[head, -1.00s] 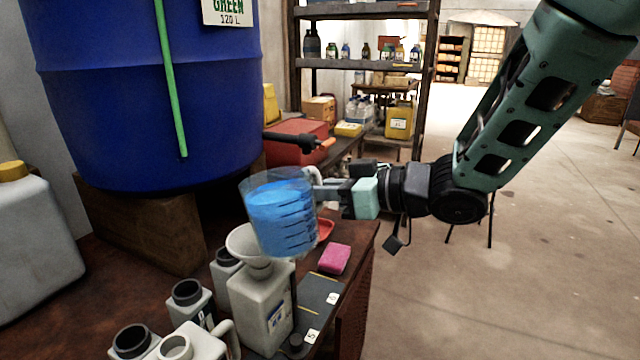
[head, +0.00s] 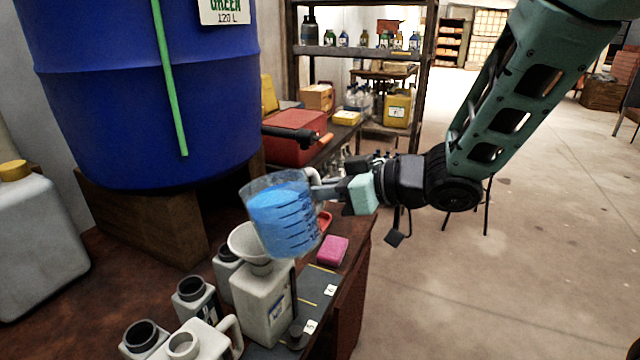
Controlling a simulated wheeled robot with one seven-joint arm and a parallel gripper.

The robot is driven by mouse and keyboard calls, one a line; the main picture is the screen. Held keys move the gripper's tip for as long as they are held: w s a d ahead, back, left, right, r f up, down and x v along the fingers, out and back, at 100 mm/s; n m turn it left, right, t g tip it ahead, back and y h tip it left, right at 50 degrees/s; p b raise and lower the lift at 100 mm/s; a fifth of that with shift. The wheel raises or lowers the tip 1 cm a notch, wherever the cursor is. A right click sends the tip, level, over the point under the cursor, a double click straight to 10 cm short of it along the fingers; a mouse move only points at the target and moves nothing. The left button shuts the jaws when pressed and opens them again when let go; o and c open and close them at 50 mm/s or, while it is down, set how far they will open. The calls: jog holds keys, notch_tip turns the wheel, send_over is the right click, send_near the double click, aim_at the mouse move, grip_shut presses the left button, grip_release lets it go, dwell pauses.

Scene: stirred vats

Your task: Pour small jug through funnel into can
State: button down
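The small jug (head: 284,218) is clear with dark markings and holds blue liquid. My gripper (head: 322,187) is shut on the jug's handle at its right side. The jug is held up in the air, tilted to the left. Its lower left side is in front of and above the white funnel (head: 243,240). The funnel sits in the top of a grey-white can (head: 262,305) with a label on its side. No stream of liquid shows. The funnel's right part is partly hidden by the jug.
Several open grey cans, one here (head: 195,297), stand left of the funnel's can. A large blue barrel (head: 145,90) is behind. A pink sponge (head: 332,250) and a dark mat (head: 318,290) lie to the right.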

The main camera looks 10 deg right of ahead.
jog(key=shift+s+d+r+g+h+p, duration=0.2)
jog(key=shift+g+h+p, duration=0.35)
jog(key=shift+p, duration=1.6)
jog(key=shift+s+r+g+h+p, duration=0.1)
jog(key=shift+r+g+h+p, duration=0.3)
jog(key=shift+p, duration=1.7)
jog(key=shift+f+m+g+h+p, duration=0.15)
jog(key=shift+m+g+h+p, duration=0.5)
jog(key=shift+p, duration=2.25)
jog(key=shift+w+f+g+h+p, duration=0.1)
jog(key=shift+g+h+p, duration=1)
jog(key=shift+p, duration=1.95)
jog(key=shift+w+a+r+g+h+p, duration=0.2)
jog(key=shift+r+g+h+p, duration=0.35)
jog(key=shift+p, duration=3.85)
